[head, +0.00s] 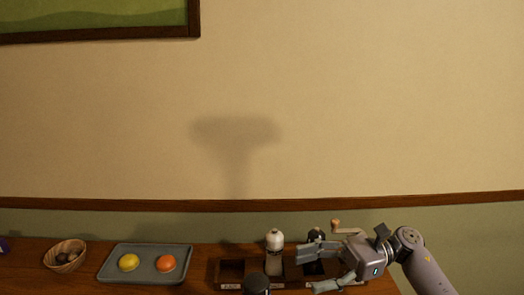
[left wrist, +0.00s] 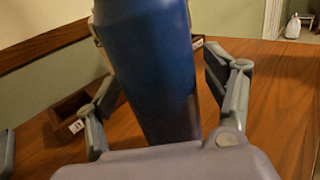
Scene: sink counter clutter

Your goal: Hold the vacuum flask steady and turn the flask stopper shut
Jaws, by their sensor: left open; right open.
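The vacuum flask is a dark blue cylinder (left wrist: 152,75) in the left wrist view, standing between the fingers of my left gripper (left wrist: 155,50). That gripper is open, with a finger on either side of the flask; its top is cut off there. In the head view a dark round top (head: 258,284) at the bottom edge looks like the flask stopper; the flask body is out of frame. My left gripper is not in the head view. My right gripper (head: 320,268) is open and empty, to the right of the dark top, over the right part of the wooden box.
A wooden compartment box (head: 230,271) holds a white-topped grinder (head: 275,240); a dark item with a wooden crank knob (head: 336,222) is partly behind my right gripper.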

